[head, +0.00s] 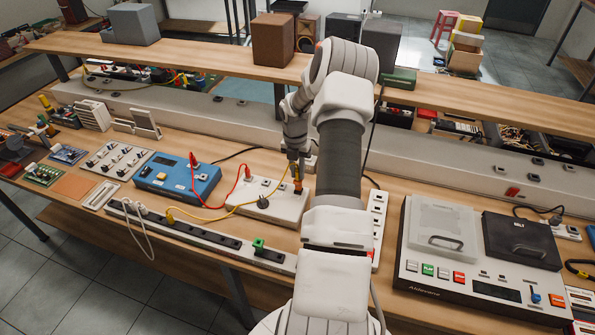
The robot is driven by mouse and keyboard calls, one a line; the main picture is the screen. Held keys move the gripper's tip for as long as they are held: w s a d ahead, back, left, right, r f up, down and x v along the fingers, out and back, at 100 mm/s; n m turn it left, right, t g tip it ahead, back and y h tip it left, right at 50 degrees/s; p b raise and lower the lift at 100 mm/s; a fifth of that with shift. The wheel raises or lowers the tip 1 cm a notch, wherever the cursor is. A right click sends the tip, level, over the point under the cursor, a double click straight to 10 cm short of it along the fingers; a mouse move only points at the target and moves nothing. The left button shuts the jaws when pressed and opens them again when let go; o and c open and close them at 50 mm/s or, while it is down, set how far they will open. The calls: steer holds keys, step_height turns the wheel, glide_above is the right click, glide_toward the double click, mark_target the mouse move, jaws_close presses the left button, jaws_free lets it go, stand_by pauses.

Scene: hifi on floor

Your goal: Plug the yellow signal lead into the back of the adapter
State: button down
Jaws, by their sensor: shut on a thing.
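My gripper (297,172) points down over the right back end of a white box (268,202), which looks like the adapter. It is shut on the orange-yellow plug end of the yellow lead (235,208). Whether the plug touches the box or sits in a socket is too small to tell. The yellow lead runs left across the box to another plug (170,214) by the long power strip. A red lead (224,200) links the white box to a blue instrument (178,176). The adapter's back face is hidden from this view.
A long dark-socketed strip (200,236) lies along the bench front, with a green plug (258,244) on it. A large white device (470,255) stands at right. A raised shelf (205,56) with speaker boxes runs behind. My arm hides part of the bench.

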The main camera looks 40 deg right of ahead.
stand_by(0.8)
steer(key=c, duration=0.7)
jaws_free()
step_height(320, 180, up, 22)
steer(key=p, duration=0.3)
steer(key=shift+w+a+r, duration=0.2)
steer(key=shift+w+a, duration=0.15)
steer(key=shift+a, duration=0.05)
stand_by(0.4)
